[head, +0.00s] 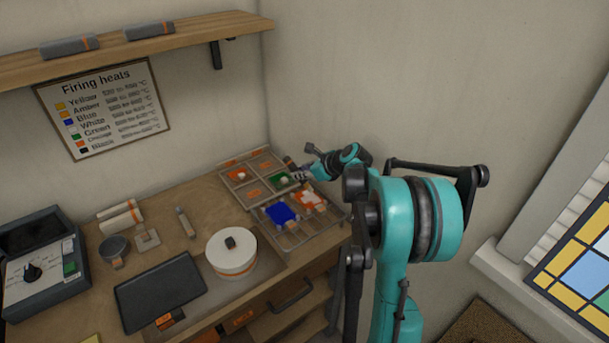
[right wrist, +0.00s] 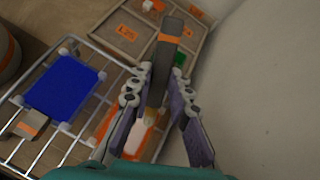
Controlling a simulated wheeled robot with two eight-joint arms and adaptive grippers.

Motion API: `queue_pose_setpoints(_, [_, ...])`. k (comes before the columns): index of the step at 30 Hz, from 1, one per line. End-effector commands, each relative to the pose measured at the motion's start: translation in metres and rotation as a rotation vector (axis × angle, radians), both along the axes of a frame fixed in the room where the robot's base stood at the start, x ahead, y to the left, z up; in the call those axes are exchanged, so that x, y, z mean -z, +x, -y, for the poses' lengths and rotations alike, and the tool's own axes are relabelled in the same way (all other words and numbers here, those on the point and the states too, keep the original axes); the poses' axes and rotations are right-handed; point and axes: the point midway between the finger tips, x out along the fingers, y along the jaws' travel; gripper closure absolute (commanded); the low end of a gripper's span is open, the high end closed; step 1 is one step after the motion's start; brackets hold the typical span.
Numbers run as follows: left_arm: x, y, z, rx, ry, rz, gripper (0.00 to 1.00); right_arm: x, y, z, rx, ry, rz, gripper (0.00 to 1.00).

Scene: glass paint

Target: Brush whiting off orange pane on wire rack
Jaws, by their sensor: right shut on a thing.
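The wire rack (head: 290,241) stands at the right end of the bench. On it lie a blue pane (head: 282,213) and, beside it, the orange pane (head: 309,197) with white patches. In the right wrist view the orange pane (right wrist: 104,128) is partly hidden by my fingers, and the blue pane (right wrist: 66,87) is clear. My right gripper (right wrist: 160,108) is shut on a dark tool with an orange band (right wrist: 168,40), apparently the brush. Its far end points toward the tray. Whether it touches the pane I cannot tell. My left gripper is out of view.
A divided tray (head: 228,173) with labelled compartments and a green piece (head: 279,180) is behind the rack. A round white pot (head: 231,254) and a dark slab (head: 160,292) stand to the left. The wall is close on the right.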

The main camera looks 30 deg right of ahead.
Motion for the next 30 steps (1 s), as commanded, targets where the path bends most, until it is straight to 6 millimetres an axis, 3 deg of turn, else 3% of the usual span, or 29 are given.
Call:
queue_pose_setpoints(9, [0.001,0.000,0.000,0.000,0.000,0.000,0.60,0.001,0.016,-0.001,0.000,-0.001,-0.001,1.00])
queue_pose_setpoints(30, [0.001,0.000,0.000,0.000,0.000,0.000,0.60,0.000,-0.022,0.002,0.002,0.000,-0.001,1.00])
